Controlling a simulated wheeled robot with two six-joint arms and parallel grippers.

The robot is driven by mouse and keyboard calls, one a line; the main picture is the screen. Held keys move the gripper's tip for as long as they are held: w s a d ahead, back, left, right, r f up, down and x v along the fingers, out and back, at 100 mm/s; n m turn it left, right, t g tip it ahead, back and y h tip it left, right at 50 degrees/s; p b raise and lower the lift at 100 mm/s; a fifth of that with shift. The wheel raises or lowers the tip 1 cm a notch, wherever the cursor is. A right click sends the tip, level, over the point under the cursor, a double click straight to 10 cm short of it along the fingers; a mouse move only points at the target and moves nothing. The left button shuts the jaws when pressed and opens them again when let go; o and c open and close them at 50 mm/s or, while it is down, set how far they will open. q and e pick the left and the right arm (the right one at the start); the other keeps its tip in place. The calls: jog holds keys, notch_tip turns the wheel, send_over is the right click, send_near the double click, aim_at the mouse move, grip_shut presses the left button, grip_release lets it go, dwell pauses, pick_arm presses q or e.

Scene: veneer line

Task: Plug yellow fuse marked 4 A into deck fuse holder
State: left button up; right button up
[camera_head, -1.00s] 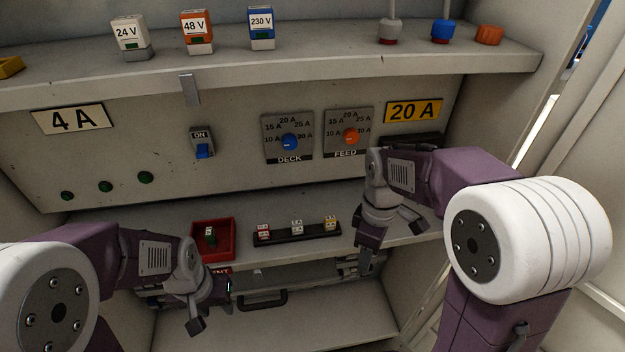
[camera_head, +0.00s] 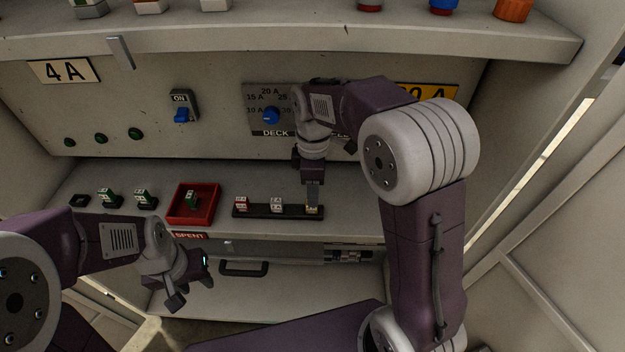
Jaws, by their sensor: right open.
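The yellow fuse (camera_head: 313,211) stands at the right end of the dark fuse rack (camera_head: 294,213) on the lower shelf, mostly hidden by my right gripper; its marking cannot be read. My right gripper (camera_head: 313,207) points down over it, its jaws open and its fingertips at the fuse; contact cannot be told. At the left of the shelf is a black, empty-looking holder (camera_head: 79,200), beside two holders with green fuses (camera_head: 110,196); I cannot read which is the deck one. My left gripper (camera_head: 192,293) is open and empty in front of the shelf.
A red tray (camera_head: 176,216) marked SPENT holds a green fuse (camera_head: 192,199). A white-and-red fuse (camera_head: 241,203) and a white fuse (camera_head: 276,204) share the rack. The DECK dial (camera_head: 271,115) is on the panel behind. A drawer handle (camera_head: 243,268) is below the shelf.

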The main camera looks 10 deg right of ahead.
notch_tip(320, 180, down, 6)
jog(key=shift+b, duration=0.3)
grip_shut()
jog(key=shift+r+p, duration=2.4)
jog(key=shift+p, duration=0.05)
jog(key=shift+f, duration=0.15)
